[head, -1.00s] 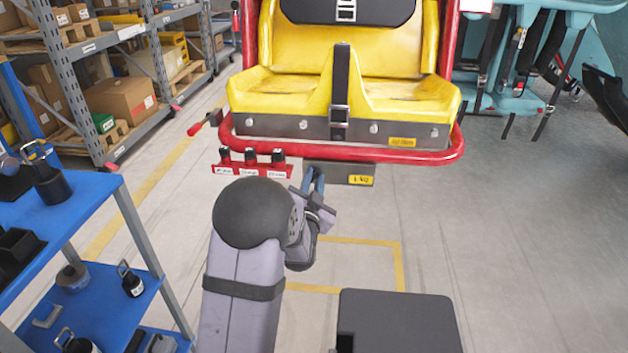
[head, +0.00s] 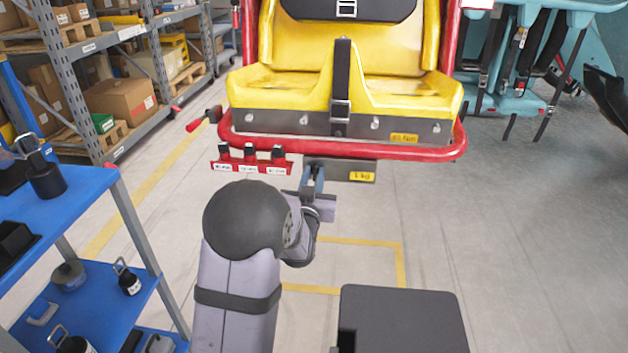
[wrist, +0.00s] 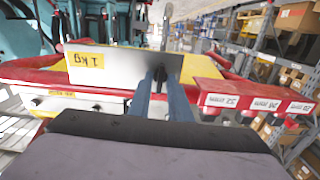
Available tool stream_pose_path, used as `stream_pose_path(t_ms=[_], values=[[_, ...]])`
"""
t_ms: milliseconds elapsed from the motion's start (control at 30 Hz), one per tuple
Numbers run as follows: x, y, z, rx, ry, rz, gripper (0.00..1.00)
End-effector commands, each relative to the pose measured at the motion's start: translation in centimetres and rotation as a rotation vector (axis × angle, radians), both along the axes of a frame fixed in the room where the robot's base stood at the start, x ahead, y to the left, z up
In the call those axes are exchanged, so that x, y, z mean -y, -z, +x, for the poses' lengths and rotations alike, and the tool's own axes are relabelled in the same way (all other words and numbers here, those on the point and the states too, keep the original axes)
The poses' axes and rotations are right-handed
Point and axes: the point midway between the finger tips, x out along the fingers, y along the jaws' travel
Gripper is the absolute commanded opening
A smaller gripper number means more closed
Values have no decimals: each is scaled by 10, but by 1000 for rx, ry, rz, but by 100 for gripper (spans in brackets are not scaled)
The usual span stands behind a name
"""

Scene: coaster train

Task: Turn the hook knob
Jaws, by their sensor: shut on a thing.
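A grey plate with a yellow "1 kg" label (head: 352,172) hangs under the yellow seat (head: 400,98). It also shows in the wrist view (wrist: 115,70). The hook knob (wrist: 160,72) is a small dark piece at the plate's face, mostly hidden between my fingertips. My gripper (head: 313,178) is at the plate's left part, with both blue-grey fingers closed on the knob. The gripper also shows in the wrist view (wrist: 162,88), its fingers pointing straight at the plate.
A red rack (head: 250,167) with several black-topped, labelled pieces hangs just left of my gripper. A red tube rail (head: 400,155) runs above. A blue shelf cart (head: 60,225) stands at left. Floor to the right is clear.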

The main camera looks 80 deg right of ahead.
Motion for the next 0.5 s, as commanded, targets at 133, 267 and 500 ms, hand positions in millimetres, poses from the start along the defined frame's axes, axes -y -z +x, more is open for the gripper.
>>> stream_pose_path(t_ms=[133,267,500], values=[[0,1,0,-141,1,-3,0],[0,1,1,-264,1,-2,0],[0,2,2,-492,1,-2,0]])
